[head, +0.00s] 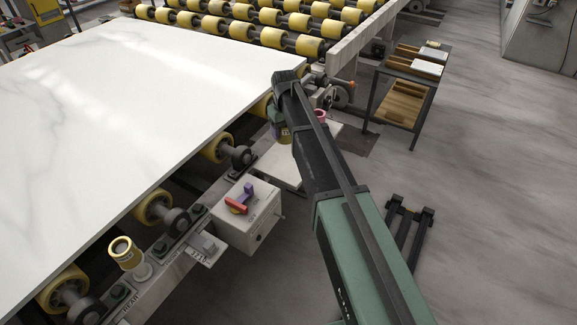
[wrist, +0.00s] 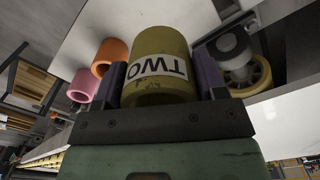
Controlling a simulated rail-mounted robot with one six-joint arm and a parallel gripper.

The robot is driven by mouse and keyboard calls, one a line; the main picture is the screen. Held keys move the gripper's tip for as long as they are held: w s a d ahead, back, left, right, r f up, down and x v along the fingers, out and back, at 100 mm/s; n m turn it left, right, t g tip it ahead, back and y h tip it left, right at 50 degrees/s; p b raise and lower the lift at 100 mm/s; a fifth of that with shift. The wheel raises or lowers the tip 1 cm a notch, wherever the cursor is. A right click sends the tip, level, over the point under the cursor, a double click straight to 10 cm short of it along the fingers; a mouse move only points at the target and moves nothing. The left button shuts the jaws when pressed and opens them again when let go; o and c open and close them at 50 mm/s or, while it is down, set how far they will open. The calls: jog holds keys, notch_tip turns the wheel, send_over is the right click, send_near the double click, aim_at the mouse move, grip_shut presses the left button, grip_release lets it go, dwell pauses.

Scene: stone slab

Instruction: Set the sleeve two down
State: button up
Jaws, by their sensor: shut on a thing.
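Sleeve two, a dull yellow cylinder with a white label reading TWO, is between the jaws of my gripper (wrist: 161,75) in the wrist view; the sleeve (wrist: 160,48) fills the middle, its label upside down in the picture. In the head view my gripper (head: 281,128) hangs beside the right edge of the stone slab, and part of the yellow sleeve (head: 285,137) shows under my arm. It appears to be above a pale plate (head: 285,167); the gap under it cannot be told.
A pink sleeve (wrist: 82,86) and an orange sleeve (wrist: 108,57) stand close by. The white slab (head: 130,100) lies on yellow rollers. A switch box (head: 245,222) and a yellow sleeve-like cylinder (head: 124,253) are at the frame's near side. A shelf stand (head: 405,90) is at right.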

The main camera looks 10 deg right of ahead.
aim_at(286, 164)
notch_tip(286, 164, down, 13)
jog(key=b, duration=1)
jog(key=shift+r, duration=0.2)
jog(key=shift+r+p, duration=0.3)
jog(key=shift+p, duration=0.05)
jog(key=shift+f, duration=0.2)
jog(key=o, duration=1)
jog(key=shift+c, duration=0.2)
notch_tip(286, 164, up, 13)
jog(key=p, duration=1.2)
jog(key=s+m, duration=0.3)
jog(key=s, duration=2.6)
jog(key=shift+s+d+f, duration=0.15)
jog(key=shift+d+f, duration=0.05)
jog(key=shift+f, duration=0.1)
